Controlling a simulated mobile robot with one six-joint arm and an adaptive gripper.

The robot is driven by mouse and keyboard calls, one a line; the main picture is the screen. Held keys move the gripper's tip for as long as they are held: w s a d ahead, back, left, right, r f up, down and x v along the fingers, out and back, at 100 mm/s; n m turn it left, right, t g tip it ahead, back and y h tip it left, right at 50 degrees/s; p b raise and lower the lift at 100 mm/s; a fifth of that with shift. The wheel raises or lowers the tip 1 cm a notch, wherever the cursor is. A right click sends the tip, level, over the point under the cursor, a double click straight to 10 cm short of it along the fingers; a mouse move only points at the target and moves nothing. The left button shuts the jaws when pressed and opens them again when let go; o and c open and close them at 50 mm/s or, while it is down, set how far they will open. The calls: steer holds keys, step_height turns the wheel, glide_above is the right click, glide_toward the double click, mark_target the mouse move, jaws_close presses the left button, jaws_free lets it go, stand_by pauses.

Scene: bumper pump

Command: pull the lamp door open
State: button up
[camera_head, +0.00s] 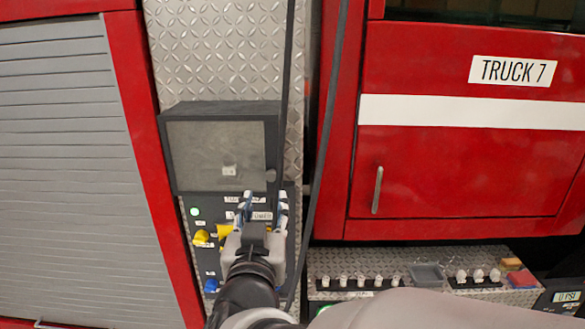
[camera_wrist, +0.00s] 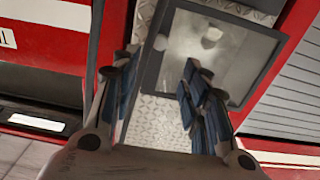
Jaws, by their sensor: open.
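The lamp door (camera_head: 216,150) is a grey translucent panel in a dark box frame on the diamond-plate column. It looks shut in the head view. A small dark knob (camera_head: 271,175) sits at its right edge. In the wrist view the door (camera_wrist: 225,60) shows a pale lamp shape behind the pane, and the knob (camera_wrist: 160,42) is at the frame's edge. My gripper (camera_head: 265,198) is open just below the knob in the head view. In the wrist view the blue-padded fingers (camera_wrist: 160,75) are spread with nothing between them; the knob appears beyond the gap, apart from the fingers.
A control panel with a green light (camera_head: 195,211) and a yellow knob (camera_head: 201,236) lies below the box. Dark hoses (camera_head: 328,130) hang to the right of it. A red truck door (camera_head: 450,170) is further right, above a shelf (camera_head: 420,262) of small fittings.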

mark_target(271, 176)
steer(key=w, duration=1.2)
steer(key=shift+w+p, duration=0.1)
steer(key=shift+p, duration=0.25)
jaws_close()
